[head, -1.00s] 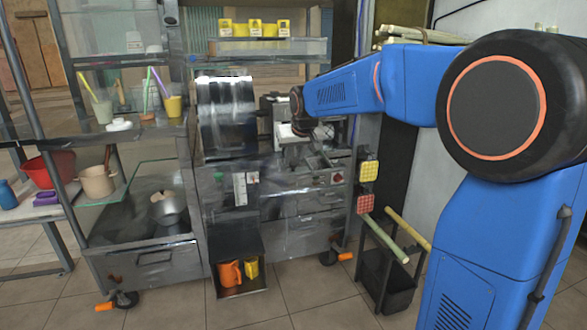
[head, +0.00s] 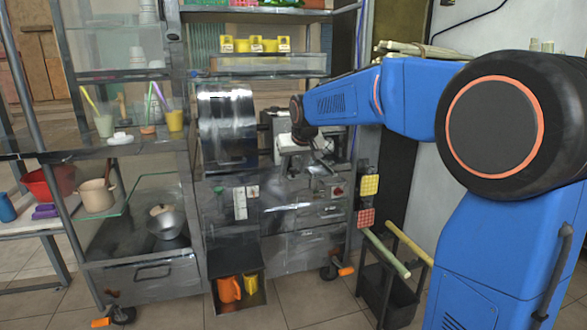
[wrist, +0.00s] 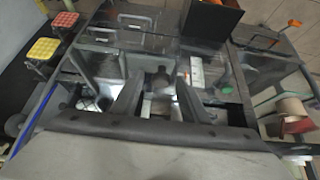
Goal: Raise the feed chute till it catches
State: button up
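The press (head: 227,125) with its shiny metal housing stands on a steel cart. I cannot clearly make out the feed chute; pale and grey metal parts cluster right of the housing, around my gripper. My gripper (head: 300,148) is at the right side of the press, small and partly lost among these parts in the head view. In the wrist view my gripper (wrist: 158,88) has its two fingers spread apart, with a dark rounded part between them. I cannot tell whether either finger touches it.
Yellow (head: 370,184) and red (head: 366,217) pads stick out by the cart's right edge. A dark bin (head: 385,290) with cane stands on the floor below. A glass-shelved rack with cups and a pot (head: 168,222) is at left. A tray with orange and yellow items sits low in front.

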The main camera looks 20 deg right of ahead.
jog(key=shift+r, duration=0.1)
jog(key=v, duration=1.7)
jog(key=shift+s, duration=0.15)
jog(key=s+d+f+g, duration=0.1)
jog(key=s+f, duration=1.2)
jog(key=s, duration=0.4)
jog(key=s+d+f+g, duration=0.1)
jog(key=s+f, duration=1.3)
jog(key=s, duration=0.4)
jog(key=shift+d, duration=0.35)
